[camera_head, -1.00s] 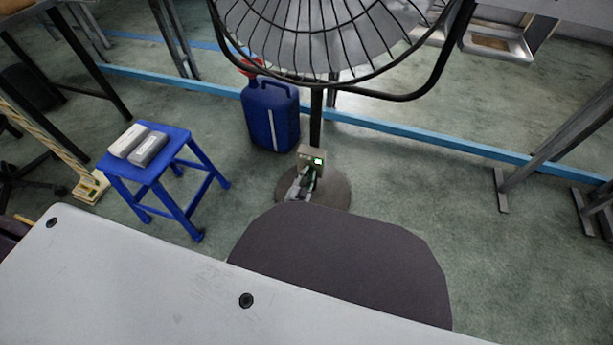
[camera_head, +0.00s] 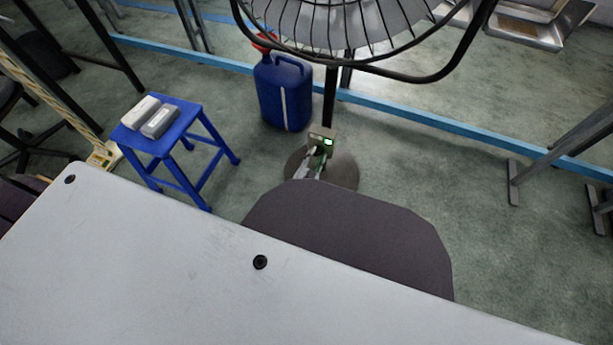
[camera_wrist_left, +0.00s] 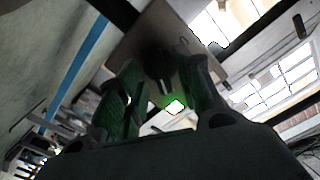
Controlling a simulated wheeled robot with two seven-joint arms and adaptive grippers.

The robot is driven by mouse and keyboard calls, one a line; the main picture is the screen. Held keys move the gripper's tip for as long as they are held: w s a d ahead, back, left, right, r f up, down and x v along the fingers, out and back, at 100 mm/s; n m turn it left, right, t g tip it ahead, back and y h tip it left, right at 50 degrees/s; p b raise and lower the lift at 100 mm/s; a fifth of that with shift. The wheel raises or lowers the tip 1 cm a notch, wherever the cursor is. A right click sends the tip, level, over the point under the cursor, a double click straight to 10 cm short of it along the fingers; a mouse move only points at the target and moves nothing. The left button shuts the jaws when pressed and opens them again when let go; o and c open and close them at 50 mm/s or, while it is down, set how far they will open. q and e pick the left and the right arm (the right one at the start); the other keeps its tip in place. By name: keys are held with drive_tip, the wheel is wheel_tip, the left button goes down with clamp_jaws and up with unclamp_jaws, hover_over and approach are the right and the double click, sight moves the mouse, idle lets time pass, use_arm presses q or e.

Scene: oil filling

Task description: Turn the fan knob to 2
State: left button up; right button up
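The floor fan (camera_head: 335,25) stands behind the table, with its round cage at the top of the head view. Its small control box (camera_head: 321,138) with a lit green display sits low on the pole. My left gripper (camera_head: 315,161) is small in the head view, right in front of the box. In the left wrist view, the dark knob (camera_wrist_left: 158,64) lies between the fingertips of my left gripper (camera_wrist_left: 161,70). The fingers are apart. I cannot tell whether they touch the knob. Its setting is not readable. My right gripper is not in view.
A white table (camera_head: 160,260) fills the front. A dark rounded panel (camera_head: 350,235) hides the floor before the fan base. A blue jerrycan (camera_head: 284,95) stands left of the pole. A blue stool (camera_head: 185,120) with two small boxes is farther left.

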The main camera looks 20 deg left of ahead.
use_arm(q)
drive_tip(key=s, duration=1)
drive_tip(key=shift+s+a, duration=0.25)
drive_tip(key=shift+s, duration=0.15)
drive_tip(key=shift+w, duration=0.1)
idle(0.7)
